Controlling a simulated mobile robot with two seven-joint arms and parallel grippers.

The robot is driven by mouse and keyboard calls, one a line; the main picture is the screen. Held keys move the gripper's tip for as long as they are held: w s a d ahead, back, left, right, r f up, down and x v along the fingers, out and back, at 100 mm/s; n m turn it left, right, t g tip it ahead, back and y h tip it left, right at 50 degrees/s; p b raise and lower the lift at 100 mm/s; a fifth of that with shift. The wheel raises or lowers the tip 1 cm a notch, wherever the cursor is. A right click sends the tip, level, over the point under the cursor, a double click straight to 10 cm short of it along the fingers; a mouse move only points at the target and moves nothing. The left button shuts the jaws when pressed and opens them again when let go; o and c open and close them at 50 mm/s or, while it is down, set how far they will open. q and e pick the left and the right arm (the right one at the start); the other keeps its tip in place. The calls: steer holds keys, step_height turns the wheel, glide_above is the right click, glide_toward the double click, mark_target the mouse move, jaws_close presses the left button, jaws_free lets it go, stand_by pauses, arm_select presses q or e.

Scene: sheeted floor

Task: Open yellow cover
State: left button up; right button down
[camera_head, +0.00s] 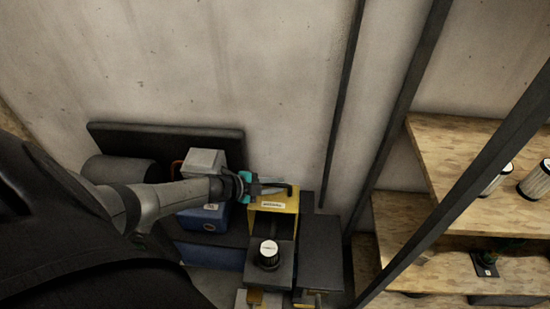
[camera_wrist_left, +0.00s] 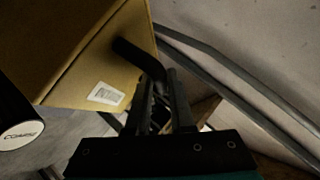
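The yellow cover (camera_head: 275,204) is a box-like housing with a white label, low in the middle of the head view. In the left wrist view the yellow cover (camera_wrist_left: 85,50) fills the upper left, tilted in the picture. A black bent handle (camera_wrist_left: 137,58) stands out from its side. My left gripper (camera_head: 279,187) is at the top of the cover. In the left wrist view its two fingers (camera_wrist_left: 160,82) are close together around the handle's end, which partly hides between the fingertips. My right gripper is not in view.
A black round knob with a white cap (camera_head: 268,250) stands in front of the cover. A blue box (camera_head: 204,217) is at its left. Dark metal posts (camera_head: 397,110) and wooden shelves (camera_head: 465,165) with filters are to the right. A concrete wall rises behind.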

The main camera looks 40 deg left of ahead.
arm_select(q)
steer(key=o, duration=0.4)
steer(key=shift+s, duration=0.1)
steer(key=p+v, duration=0.5)
steer(key=v, duration=1)
steer(key=shift+s+a, duration=0.1)
stand_by(0.3)
